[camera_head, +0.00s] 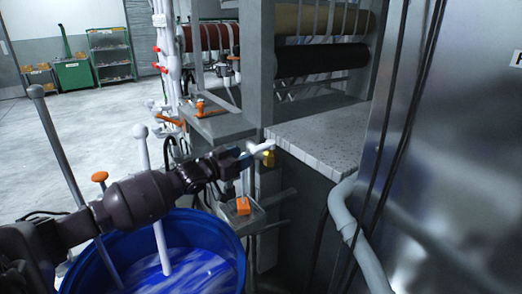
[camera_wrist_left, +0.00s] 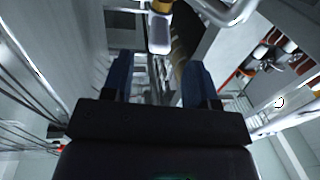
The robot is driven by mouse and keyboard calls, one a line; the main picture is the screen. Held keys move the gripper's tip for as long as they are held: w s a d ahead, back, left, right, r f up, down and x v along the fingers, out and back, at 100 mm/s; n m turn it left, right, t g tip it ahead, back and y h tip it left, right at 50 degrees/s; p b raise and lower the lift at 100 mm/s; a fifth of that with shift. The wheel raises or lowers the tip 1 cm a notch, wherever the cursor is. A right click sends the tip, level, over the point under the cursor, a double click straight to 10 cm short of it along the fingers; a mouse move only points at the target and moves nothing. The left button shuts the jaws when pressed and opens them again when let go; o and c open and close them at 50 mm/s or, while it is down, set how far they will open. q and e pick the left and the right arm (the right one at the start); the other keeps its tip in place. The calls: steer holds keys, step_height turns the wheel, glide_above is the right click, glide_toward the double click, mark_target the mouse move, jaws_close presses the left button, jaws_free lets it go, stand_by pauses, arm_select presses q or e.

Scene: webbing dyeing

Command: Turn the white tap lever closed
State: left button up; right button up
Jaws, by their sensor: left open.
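The white tap lever (camera_head: 262,147) sticks out beside a yellow fitting (camera_head: 268,159), near the front corner of the grey machine table. My left gripper (camera_head: 245,157) is right at the lever's near end, with its arm reaching in from the left. In the left wrist view, the lever (camera_wrist_left: 158,35) lies just ahead of the gap between the two blue fingers of my left gripper (camera_wrist_left: 158,62). The fingers are apart, and nothing is clearly held. I cannot tell whether a finger touches the lever. My right gripper is not in view.
A blue barrel (camera_head: 225,243) of blue and white liquid, with a white stick (camera_head: 158,215) in it, stands below my arm. An orange knob sits on a grey box (camera_head: 247,220) below the gripper. A grey pipe (camera_head: 360,250) and metal cabinet (camera_head: 455,150) bound the right side.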

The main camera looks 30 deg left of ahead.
mark_target(260, 146)
arm_select(q)
steer(key=shift+b+x, duration=0.5)
steer(key=shift+x, duration=3.3)
jaws_close()
